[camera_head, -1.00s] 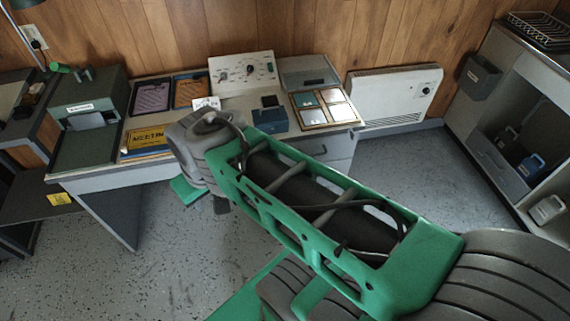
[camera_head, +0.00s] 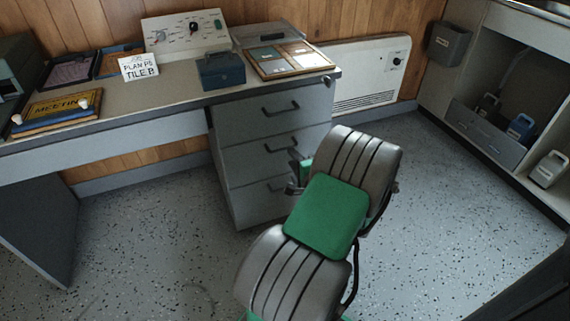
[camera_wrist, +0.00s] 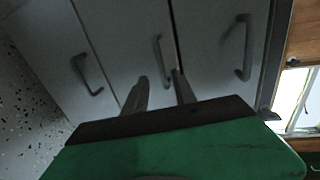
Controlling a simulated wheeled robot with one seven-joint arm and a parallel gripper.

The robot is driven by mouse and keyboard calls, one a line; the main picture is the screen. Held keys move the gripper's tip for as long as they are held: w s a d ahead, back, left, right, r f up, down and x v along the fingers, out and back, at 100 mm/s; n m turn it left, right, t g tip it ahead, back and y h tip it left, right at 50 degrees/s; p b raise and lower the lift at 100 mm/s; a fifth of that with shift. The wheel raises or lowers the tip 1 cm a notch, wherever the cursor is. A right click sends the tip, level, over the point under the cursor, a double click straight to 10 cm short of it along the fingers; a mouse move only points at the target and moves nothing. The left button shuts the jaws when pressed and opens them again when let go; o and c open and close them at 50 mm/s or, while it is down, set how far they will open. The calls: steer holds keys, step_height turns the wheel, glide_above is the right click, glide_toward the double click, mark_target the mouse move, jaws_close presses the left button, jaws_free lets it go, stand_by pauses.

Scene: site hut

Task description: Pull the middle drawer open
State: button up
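The grey drawer unit (camera_head: 235,165) stands under the right part of the desk, with three drawers stacked, all looking shut. The middle drawer (camera_head: 245,158) has a dark bar handle (camera_head: 280,146). In the wrist view the drawers appear turned sideways, and the middle handle (camera_wrist: 157,52) stands between and just beyond my fingertips. My gripper (camera_wrist: 161,80) is open, with a visible gap between its two fingers. Whether a finger touches the handle I cannot tell. In the head view my arm hides most of the gripper beside the drawer fronts.
The top handle (camera_head: 280,108) and the bottom handle (camera_head: 278,186) lie above and below. On the desk (camera_head: 150,105) are a blue box (camera_head: 220,70), a sign (camera_head: 139,66) and a framed panel (camera_head: 283,60). A white heater (camera_head: 365,75) stands right of the drawers. Speckled floor in front is clear.

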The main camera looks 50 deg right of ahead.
mark_target(285, 148)
steer(key=b+x, duration=0.1)
steer(key=x, duration=0.6)
steer(key=shift+w+d+r+b, duration=0.1)
steer(key=shift+w+r+b, duration=0.1)
steer(key=shift+b, duration=0.2)
steer(key=shift+c, duration=0.5)
jaws_close()
stand_by(0.3)
